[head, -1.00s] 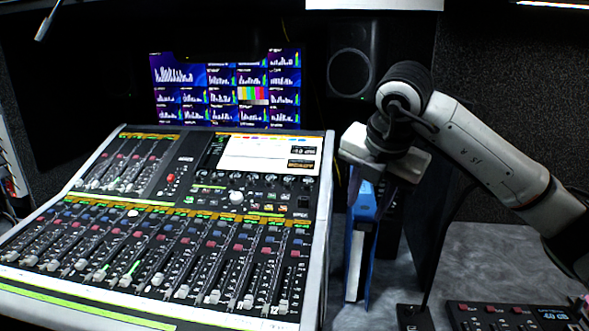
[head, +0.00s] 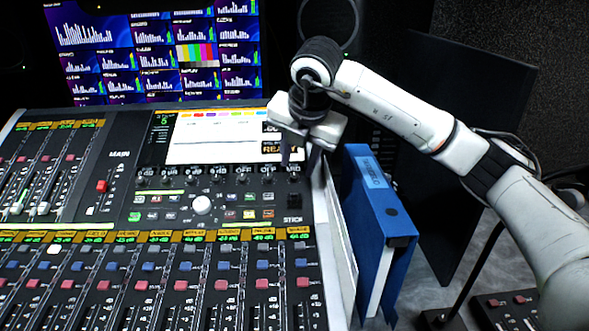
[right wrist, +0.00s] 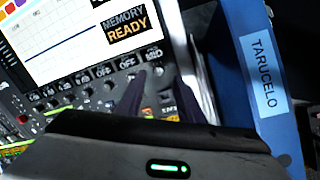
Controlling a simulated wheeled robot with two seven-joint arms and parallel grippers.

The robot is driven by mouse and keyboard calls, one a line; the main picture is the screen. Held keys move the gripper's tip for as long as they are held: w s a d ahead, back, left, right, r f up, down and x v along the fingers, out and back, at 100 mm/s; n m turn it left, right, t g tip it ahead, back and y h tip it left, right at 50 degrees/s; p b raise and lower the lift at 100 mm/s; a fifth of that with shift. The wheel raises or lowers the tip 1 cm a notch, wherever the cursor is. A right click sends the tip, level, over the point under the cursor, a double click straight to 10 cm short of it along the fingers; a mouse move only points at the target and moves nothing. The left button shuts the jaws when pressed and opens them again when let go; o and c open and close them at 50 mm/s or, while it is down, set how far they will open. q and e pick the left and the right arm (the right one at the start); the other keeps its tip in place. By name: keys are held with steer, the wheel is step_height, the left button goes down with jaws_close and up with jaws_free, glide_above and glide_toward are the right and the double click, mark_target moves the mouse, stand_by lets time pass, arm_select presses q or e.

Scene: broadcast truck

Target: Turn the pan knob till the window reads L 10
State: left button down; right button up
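A row of small black knobs with small windows above them runs under the mixer's screen. The rightmost window (head: 294,168) reads MID, also in the right wrist view (right wrist: 151,54); the knob under it (right wrist: 158,71) looks like the pan knob. My right gripper (head: 299,160) hangs over the mixer's right edge, above the end of that row. In the right wrist view its two dark fingers (right wrist: 160,100) are apart with nothing between the tips, pointing towards the MID knob; contact cannot be told. My left gripper is not in view.
The mixer's screen (head: 215,140) has a panel reading MEMORY READY (right wrist: 127,24) beside it. A blue binder (head: 385,225) labelled TARUCELO stands close right of the mixer. A large monitor (head: 150,50) stands behind. A dark panel (head: 460,120) rises behind the binder.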

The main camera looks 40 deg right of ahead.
mark_target(295, 175)
steer(key=x, duration=0.3)
steer(key=shift+w+f, duration=0.1)
steer(key=shift+f, duration=0.2)
steer(key=shift+w+f, duration=0.2)
steer(key=shift+f, duration=0.1)
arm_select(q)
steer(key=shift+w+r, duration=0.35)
arm_select(e)
steer(key=shift+c, duration=0.7)
jaws_close()
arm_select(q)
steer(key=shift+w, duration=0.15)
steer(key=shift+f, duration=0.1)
arm_select(e)
steer(key=shift+n, duration=0.4)
